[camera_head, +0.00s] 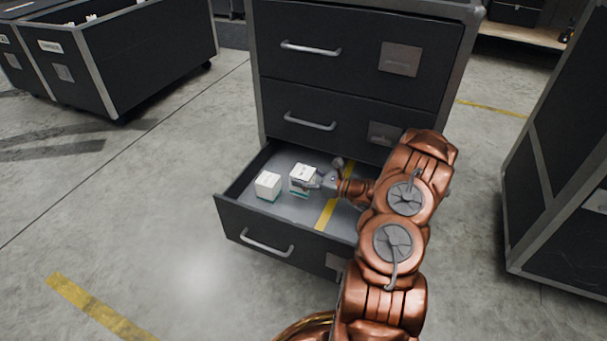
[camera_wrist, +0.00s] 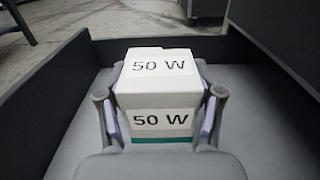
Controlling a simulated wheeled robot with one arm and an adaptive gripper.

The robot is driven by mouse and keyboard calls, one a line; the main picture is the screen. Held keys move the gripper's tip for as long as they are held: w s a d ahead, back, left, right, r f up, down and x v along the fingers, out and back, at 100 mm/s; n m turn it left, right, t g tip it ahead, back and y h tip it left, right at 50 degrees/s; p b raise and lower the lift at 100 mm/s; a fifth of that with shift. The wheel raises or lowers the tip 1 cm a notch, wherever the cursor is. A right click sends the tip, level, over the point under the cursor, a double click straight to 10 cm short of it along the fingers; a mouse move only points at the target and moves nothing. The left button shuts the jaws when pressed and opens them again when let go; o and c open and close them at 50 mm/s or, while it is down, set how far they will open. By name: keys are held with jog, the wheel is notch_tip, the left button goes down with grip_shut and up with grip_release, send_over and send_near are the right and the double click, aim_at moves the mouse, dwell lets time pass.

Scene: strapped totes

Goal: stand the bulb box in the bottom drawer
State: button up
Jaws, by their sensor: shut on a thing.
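The bulb box (camera_head: 301,177) is white with a teal band at its base and stands upright. In the wrist view the box (camera_wrist: 158,85) reads "50 W" on its top and near face. My gripper (camera_head: 313,181) is shut on it, with a finger on each side. The box is inside the open bottom drawer (camera_head: 265,238), low over the grey floor; I cannot tell whether its base touches. My gripper hides part of its right side in the head view.
A second white box with a teal base (camera_head: 268,185) stands in the drawer, left of the held box. A yellow stripe (camera_head: 328,212) crosses the drawer floor to the right. The upper drawers (camera_head: 345,50) are shut above. Black cases stand to the left (camera_head: 150,50) and right (camera_head: 560,150).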

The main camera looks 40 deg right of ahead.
jog(key=o, duration=1.2)
jog(key=shift+r, duration=0.1)
